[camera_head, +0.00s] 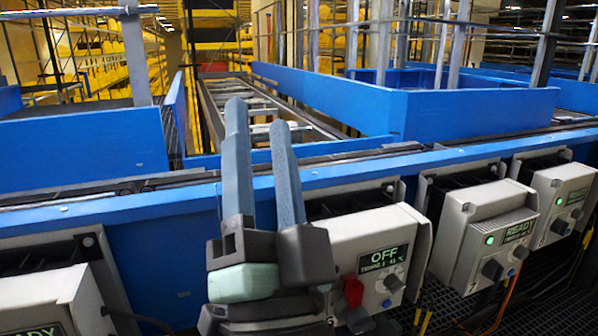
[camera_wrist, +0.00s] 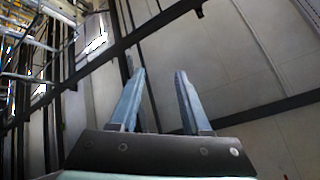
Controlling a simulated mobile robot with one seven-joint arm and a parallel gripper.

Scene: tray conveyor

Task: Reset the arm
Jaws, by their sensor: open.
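My gripper (camera_head: 258,112) stands upright in the head view, with its two blue-grey fingers pointing up. The fingers are apart and nothing is between them. It is in front of the blue conveyor frame (camera_head: 500,158) and beside a grey control box (camera_head: 408,240) whose screen reads OFF. The gripper and its wrist hide the left part of that box. In the wrist view my gripper (camera_wrist: 157,82) is open and empty, facing a pale panelled ceiling or wall with dark beams.
Grey boxes with green lights stand to the right, one reading READY (camera_head: 516,229). Another box (camera_head: 55,300) is at the lower left. Blue side walls (camera_head: 480,112) and a roller lane lie behind. Dark grating covers the floor at lower right.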

